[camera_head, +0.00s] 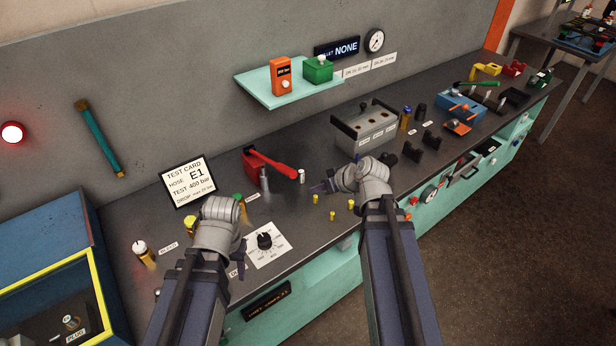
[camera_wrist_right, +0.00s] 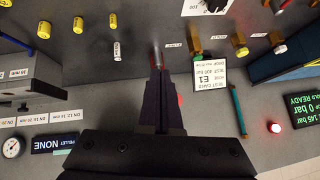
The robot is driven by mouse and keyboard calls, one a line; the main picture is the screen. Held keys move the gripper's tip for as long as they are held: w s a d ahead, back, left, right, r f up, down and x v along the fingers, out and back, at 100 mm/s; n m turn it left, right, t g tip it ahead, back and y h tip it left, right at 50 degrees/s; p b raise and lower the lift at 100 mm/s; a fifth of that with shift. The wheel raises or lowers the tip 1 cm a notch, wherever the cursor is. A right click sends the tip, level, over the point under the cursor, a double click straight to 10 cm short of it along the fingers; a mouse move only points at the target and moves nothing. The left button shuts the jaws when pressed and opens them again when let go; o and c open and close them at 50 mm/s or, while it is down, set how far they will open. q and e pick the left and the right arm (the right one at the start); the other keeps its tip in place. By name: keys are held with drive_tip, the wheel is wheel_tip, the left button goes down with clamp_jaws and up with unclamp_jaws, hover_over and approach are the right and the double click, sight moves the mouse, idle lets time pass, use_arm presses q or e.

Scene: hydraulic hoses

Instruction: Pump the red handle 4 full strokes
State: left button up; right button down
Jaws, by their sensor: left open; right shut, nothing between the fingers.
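The red pump handle (camera_head: 274,166) slopes down to the right from its red bracket on the bench, with a grey metal cylinder below it. My right gripper (camera_head: 318,188) is right of the handle's free end, apart from it in the head view. In the right wrist view its dark fingers (camera_wrist_right: 161,72) are together with nothing between them; only a sliver of red shows beside them, and most of the handle is hidden. My left gripper (camera_head: 239,262) is low over the front of the bench, beside the black dial, its fingers largely hidden by its wrist.
A test card (camera_head: 188,180) stands left of the pump. A black dial on a white plate (camera_head: 266,243) is in front. Small yellow fittings (camera_head: 332,215) stand near my right gripper. A grey block (camera_head: 366,128) lies behind it. A red lamp (camera_head: 12,133) glows on the wall.

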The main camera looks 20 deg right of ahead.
drive_tip(key=w+a+r+g+p, duration=0.1)
drive_tip(key=w+r+p, duration=0.3)
drive_tip(key=r+p, duration=0.4)
drive_tip(key=w+a+r+g+h+p, duration=0.1)
drive_tip(key=w+r+p, duration=0.3)
drive_tip(key=r+p, duration=0.4)
drive_tip(key=a+g+p, duration=0.1)
drive_tip(key=p, duration=0.2)
drive_tip(key=shift+w+r, duration=0.25)
drive_tip(key=shift+w, duration=0.05)
drive_tip(key=shift+a+f, duration=0.1)
drive_tip(key=b, duration=1.1)
hover_over(283, 165)
drive_tip(key=s+d, duration=0.1)
wheel_tip(283, 165, down, 11)
drive_tip(key=shift+d+f, duration=0.1)
drive_tip(key=shift+f, duration=0.1)
drive_tip(key=shift+s+f+b, duration=0.35)
drive_tip(key=shift+f+b, duration=0.25)
drive_tip(key=shift+b, duration=0.15)
